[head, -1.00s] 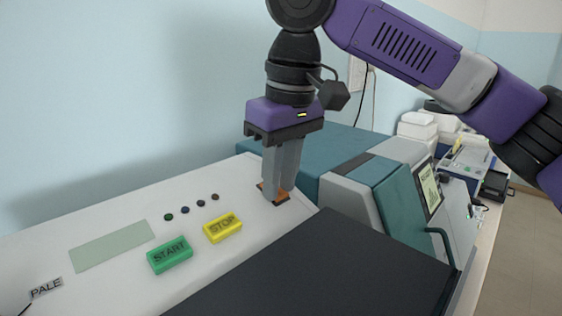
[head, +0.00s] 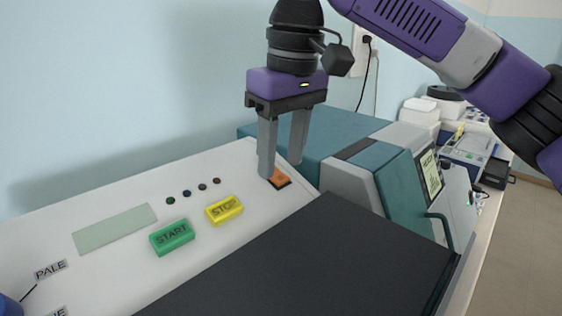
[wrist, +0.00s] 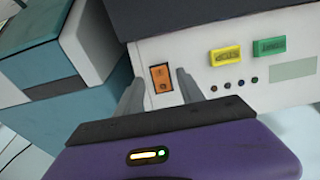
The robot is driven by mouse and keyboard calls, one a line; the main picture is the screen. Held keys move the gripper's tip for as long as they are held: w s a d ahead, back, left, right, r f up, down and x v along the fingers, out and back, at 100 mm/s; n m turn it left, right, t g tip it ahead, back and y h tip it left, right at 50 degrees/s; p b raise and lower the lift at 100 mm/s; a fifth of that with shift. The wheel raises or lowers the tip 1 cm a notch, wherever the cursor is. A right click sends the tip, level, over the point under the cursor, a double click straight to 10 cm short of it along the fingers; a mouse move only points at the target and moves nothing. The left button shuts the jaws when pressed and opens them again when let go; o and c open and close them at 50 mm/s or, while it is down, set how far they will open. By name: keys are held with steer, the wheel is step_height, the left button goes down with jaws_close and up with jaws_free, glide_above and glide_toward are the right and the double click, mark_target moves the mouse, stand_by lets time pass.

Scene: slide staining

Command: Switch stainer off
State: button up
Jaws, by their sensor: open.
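The stainer (head: 120,205) is a white console with a dark flat cover at its front. An orange rocker switch (head: 281,179) sits near the right end of its white panel, and it also shows in the wrist view (wrist: 161,78). My gripper (head: 282,170) is open above the panel at the switch, with empty jaws. In the head view one finger hides part of the switch. In the wrist view the switch lies between and beyond the two fingertips (wrist: 160,80). I cannot tell whether a finger touches the panel.
A green START button (head: 172,237) and a yellow STOP button (head: 225,209) lie left of the switch, with several small round lights (head: 187,193) and a blank display (head: 115,229). A teal and grey machine (head: 375,185) stands close on the right. The wall is behind.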

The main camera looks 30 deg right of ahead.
step_height(320, 180, up, 6)
steer(key=shift+s+d+r+b, duration=0.15)
steer(key=shift+s+b, duration=0.15)
steer(key=shift+s, duration=0.1)
stand_by(0.3)
